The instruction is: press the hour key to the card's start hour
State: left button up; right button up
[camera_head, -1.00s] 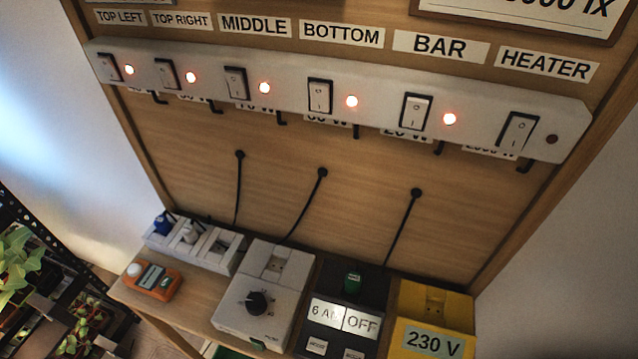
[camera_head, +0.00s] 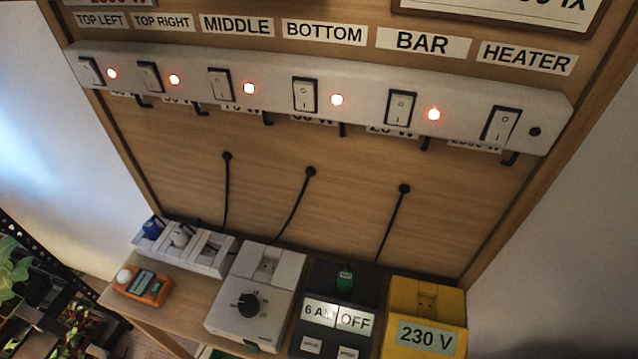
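The black timer box (camera_head: 366,291) stands on the wooden shelf below the switch panel. A green plug (camera_head: 345,279) sits in the top of the box. A card (camera_head: 500,12) at the top right is cut off, and its start hour is not visible. Neither gripper shows.
A white dial box (camera_head: 247,303) stands left of the timer, and a yellow 230 V box (camera_head: 428,310) stands right. A power strip (camera_head: 215,254) and an orange meter (camera_head: 145,285) are at the left. Rocker switches line the white panel (camera_head: 330,72); the heater's lamp is dark.

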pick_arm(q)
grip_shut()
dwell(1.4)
